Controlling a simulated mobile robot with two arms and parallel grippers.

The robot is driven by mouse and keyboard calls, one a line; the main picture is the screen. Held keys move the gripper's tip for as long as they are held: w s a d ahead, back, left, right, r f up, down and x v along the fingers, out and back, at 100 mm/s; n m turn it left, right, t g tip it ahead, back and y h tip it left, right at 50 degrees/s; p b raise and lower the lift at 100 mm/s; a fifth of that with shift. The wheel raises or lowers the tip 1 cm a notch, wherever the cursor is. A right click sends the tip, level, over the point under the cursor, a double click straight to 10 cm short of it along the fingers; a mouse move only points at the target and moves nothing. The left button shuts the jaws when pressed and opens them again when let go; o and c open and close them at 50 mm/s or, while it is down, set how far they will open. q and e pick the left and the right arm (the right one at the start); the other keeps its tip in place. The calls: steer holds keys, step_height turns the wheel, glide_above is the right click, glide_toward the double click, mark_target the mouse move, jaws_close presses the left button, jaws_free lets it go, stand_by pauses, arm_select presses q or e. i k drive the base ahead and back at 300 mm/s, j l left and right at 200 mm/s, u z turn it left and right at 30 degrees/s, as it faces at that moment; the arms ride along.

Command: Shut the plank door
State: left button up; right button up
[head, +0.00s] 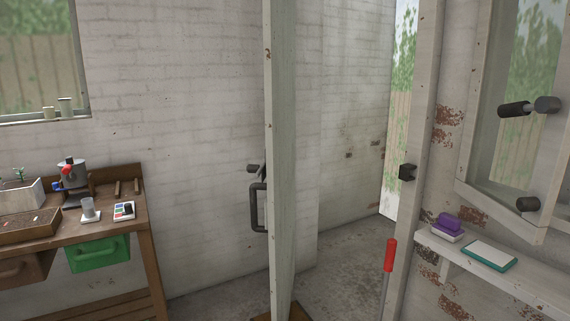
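The plank door (282,160) stands open, seen almost edge-on in the middle of the head view, a tall pale whitish-green slab with worn patches. A dark pull handle (258,208) with a latch piece (255,169) above it sticks out from its left face. The doorway opening is to the right of the door, bounded by a pale door post (412,160) with a dark catch (407,172) on it. The door's edge is well apart from this post. Neither of my grippers shows in the view.
A wooden workbench (140,205) with a green drawer (98,253) stands at left. A red-handled tool (390,255) stands by the post. A shelf (500,275) with a purple brush (449,222) and a glazed frame (520,120) are at right. Bare floor (345,275) lies right of the door.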

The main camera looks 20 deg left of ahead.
mark_target(279, 16)
steer(key=j+u, duration=0.1)
steer(key=j, duration=0.95)
steer(key=i+j, duration=0.15)
steer(key=j, duration=0.85)
steer(key=k+u, duration=0.05)
